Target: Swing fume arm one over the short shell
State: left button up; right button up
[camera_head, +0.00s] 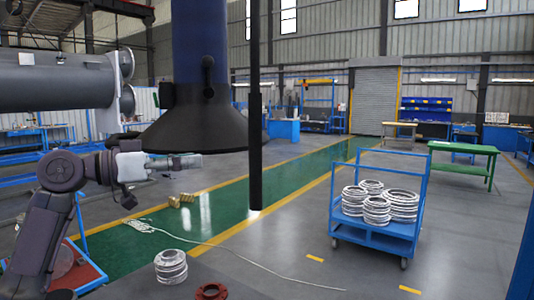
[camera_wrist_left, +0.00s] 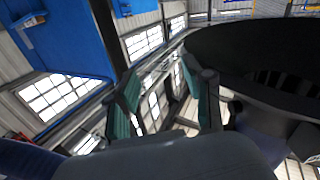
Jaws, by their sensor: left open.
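A fume arm with a blue tube (camera_head: 200,40) hangs from the top centre of the head view. It ends in a wide black hood (camera_head: 195,125). A small dark handle (camera_head: 208,75) shows on the tube. A grey flanged cylinder (camera_head: 60,82) lies level at the left; I cannot tell whether it is the short shell. The hood is just right of its flanged end. My left gripper (camera_head: 188,162) is below the hood's left rim, apart from it. Its fingers are open and empty in the left wrist view (camera_wrist_left: 165,95), with the dark hood (camera_wrist_left: 265,45) at upper right. My right gripper is out of view.
A black upright pole (camera_head: 255,110) stands right of the hood. A blue cart (camera_head: 375,238) carries several ring stacks (camera_head: 400,205). Another ring stack (camera_head: 171,266) and a red-brown flange (camera_head: 211,291) are at the bottom.

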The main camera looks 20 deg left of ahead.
aim_at(252, 140)
pick_arm(q)
jog(key=s+d+r+m+g+h, duration=0.2)
jog(key=s+d+r+m, duration=0.1)
jog(key=s+r, duration=0.25)
jog(key=p+x, duration=0.2)
jog(key=x, duration=0.2)
jog(key=p+x, duration=0.2)
jog(key=x, duration=0.2)
jog(key=f+p+x, duration=0.1)
jog(key=p+x, duration=0.1)
jog(key=x, duration=0.2)
jog(key=shift+w, duration=0.2)
jog(key=shift+w+d+f, duration=0.15)
jog(key=shift+w+d, duration=0.05)
jog(key=shift+d, duration=0.15)
grip_shut()
